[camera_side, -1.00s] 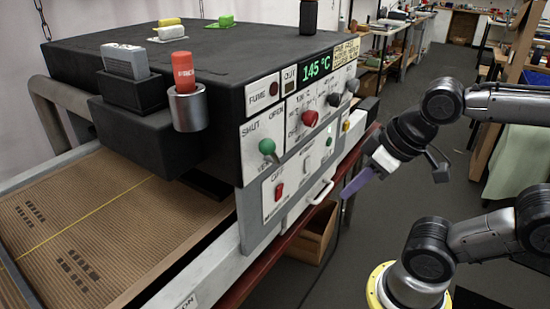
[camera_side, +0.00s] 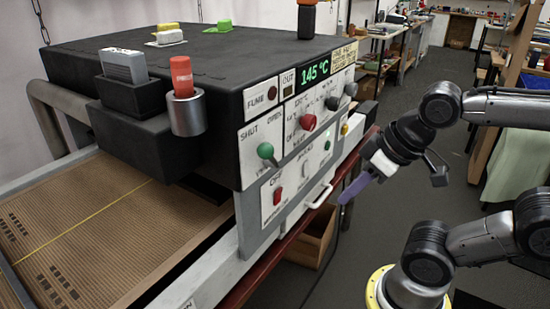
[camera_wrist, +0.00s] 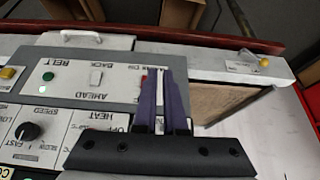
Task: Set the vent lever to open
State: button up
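The vent lever with a green ball knob (camera_side: 265,151) is on the white front panel of the black-topped machine, below the words SHUT and OPEN. I cannot tell exactly which word it points to. My gripper, with purple fingers (camera_side: 355,189), is to the right of the panel, apart from the lever and touching nothing visible. In the wrist view the fingers (camera_wrist: 162,85) lie close together with a thin light strip between them. I cannot tell whether they are fully shut. The vent lever does not show in the wrist view.
A metal cup (camera_side: 187,112) with a red-capped item hangs at the left. A brown conveyor belt (camera_side: 90,230) runs below. Floor is free at the right.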

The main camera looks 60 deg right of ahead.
jog(key=shift+o, duration=1.2)
jog(key=shift+s+f, duration=0.1)
jog(key=shift+s, duration=0.2)
jog(key=o, duration=0.6)
jog(key=shift+g+h, duration=0.3)
jog(key=shift+h, duration=0.2)
jog(key=r, duration=0.2)
jog(key=w+r, duration=0.1)
jog(key=r, duration=0.2)
jog(key=w+d+r, duration=0.1)
jog(key=r, duration=0.1)
jog(key=shift+r, duration=0.35)
notch_tip(320, 180, up, 11)
jog(key=n, duration=0.3)
send_over(267, 145)
jog(key=s+a, duration=0.1)
jog(key=s, duration=0.4)
jog(key=x, duration=1.3)
jog(key=shift+w+f, duration=0.15)
jog(key=shift+f, duration=0.05)
grip_shut()
